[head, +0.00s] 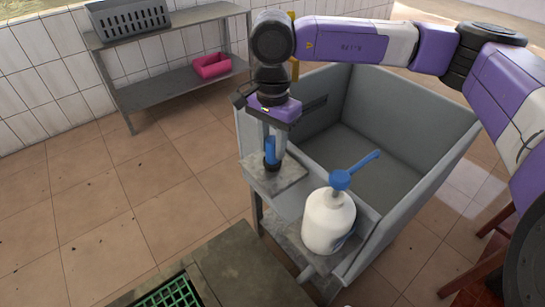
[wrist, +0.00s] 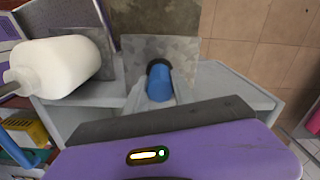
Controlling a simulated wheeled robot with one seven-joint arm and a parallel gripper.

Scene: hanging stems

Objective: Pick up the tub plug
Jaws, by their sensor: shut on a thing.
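The tub plug (head: 270,150) is a small upright piece with a blue body and a dark lower end. It shows in the wrist view (wrist: 159,86) near the middle. My gripper (head: 273,157) points down over the grey ledge plate (head: 290,179) at the tub's near left corner. Its grey fingers are shut on the plug, one on each side, and partly hide it. The plug's dark end is at or just above the plate; I cannot tell whether it touches.
A white bottle with a blue pump (head: 328,220) stands close by on the tub's front ledge. The deep grey tub (head: 385,155) lies behind. A metal shelf (head: 180,85) holds a grey basket (head: 128,18) and a pink bin (head: 211,66). Tiled floor at left is clear.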

